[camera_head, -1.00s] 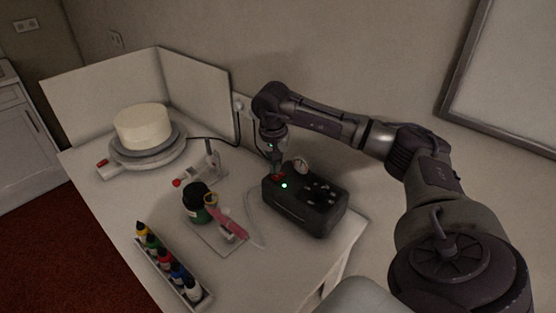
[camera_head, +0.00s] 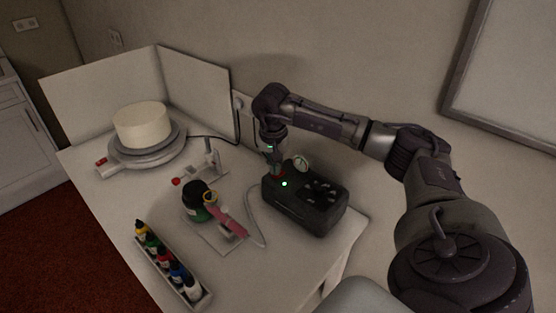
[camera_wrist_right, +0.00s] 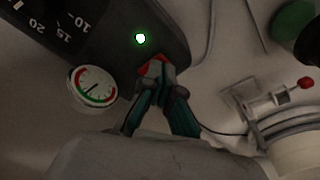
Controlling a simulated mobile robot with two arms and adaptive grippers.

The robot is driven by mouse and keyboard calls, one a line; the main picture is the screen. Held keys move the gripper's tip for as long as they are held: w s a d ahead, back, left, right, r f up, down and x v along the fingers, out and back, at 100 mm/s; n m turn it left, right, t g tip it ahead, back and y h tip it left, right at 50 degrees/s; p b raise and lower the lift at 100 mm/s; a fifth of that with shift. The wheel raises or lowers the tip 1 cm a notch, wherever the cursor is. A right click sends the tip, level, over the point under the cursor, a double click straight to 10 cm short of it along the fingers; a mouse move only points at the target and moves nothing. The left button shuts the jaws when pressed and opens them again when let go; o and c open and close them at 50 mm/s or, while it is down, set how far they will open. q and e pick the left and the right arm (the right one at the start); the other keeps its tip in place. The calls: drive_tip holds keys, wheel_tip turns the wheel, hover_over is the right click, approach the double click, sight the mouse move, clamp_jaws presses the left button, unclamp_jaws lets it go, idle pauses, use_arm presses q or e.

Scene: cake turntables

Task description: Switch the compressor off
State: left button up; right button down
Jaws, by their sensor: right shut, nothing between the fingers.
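The black compressor (camera_head: 312,212) sits at the right end of the table. A green light (camera_head: 284,184) glows on its top; the light also shows in the right wrist view (camera_wrist_right: 140,38). My right gripper (camera_head: 279,172) is shut and empty, pointing down at the compressor's back left corner. In the right wrist view its fingertips (camera_wrist_right: 157,70) are at a red switch (camera_wrist_right: 150,66), which they partly cover. I cannot tell whether they press it. A round gauge (camera_wrist_right: 93,88) is beside the fingers. My left gripper is not in view.
A turntable (camera_head: 150,155) bears a white cake (camera_head: 142,126) at the back left. A small stand (camera_head: 209,165), a dark jar with an airbrush (camera_head: 226,219) and a tray of colour bottles (camera_head: 207,300) are left of the compressor. A hose runs beside it.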

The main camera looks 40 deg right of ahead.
drive_tip(key=shift+f+b, duration=0.35)
drive_tip(key=shift+f, duration=0.25)
drive_tip(key=shift+r, duration=0.15)
drive_tip(key=shift+r+p, duration=2.65)
drive_tip(key=shift+r, duration=0.8)
drive_tip(key=shift+f, duration=0.1)
